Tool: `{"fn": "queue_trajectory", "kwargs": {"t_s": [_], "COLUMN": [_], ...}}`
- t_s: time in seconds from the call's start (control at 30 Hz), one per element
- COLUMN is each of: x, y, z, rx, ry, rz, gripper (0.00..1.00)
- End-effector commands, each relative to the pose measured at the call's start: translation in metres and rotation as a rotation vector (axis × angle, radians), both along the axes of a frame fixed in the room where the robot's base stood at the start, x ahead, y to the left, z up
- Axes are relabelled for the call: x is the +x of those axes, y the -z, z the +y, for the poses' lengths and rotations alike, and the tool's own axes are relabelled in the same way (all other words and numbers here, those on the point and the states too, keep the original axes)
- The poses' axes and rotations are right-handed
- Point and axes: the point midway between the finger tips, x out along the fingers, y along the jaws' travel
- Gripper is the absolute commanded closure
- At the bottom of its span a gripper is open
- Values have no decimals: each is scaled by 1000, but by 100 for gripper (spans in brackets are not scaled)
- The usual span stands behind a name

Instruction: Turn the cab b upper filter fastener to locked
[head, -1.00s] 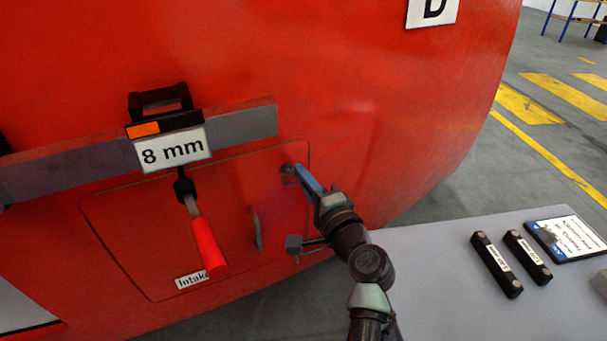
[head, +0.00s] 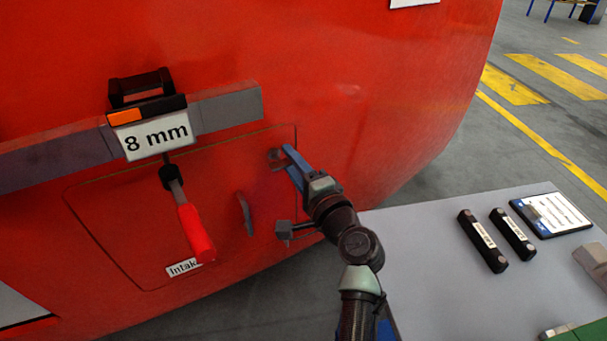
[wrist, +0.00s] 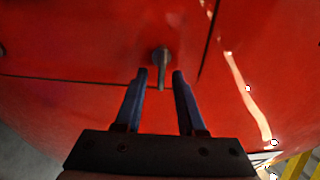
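The upper filter fastener (head: 275,156) is a small grey round piece at the upper right corner of the red intake panel (head: 130,222). In the wrist view the fastener (wrist: 161,57) has a short grey tab that points down in the picture, towards the gap between my fingers. My gripper (head: 288,153) is right at the fastener in the head view. In the wrist view my gripper (wrist: 160,75) is open, with its two blue fingers on either side of the tab's lower end. I cannot tell whether either finger touches it.
A red-handled tool (head: 195,232) hangs before the panel below a grey bar (head: 228,110) with an "8 mm" sign (head: 153,136). A grey curved handle (head: 245,214) is on the panel. A grey table (head: 420,275) with black blocks (head: 482,241) stands at right.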

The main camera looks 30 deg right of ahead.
Motion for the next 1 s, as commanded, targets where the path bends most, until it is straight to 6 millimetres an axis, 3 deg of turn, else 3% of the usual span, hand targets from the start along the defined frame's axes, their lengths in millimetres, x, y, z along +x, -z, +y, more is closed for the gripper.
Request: {"fn": "queue_trajectory", "kwargs": {"t_s": [0.17,0.6,0.77,1.0], "x": [-25,-111,-124,-126], "y": [0,1,0,0], "z": [-1,-4,-4,-4], "rx": [-2,1,1,0], "ry": [3,3,2,1], "rz": [1,1,1,-1], "gripper": [61,61,61,61]}}
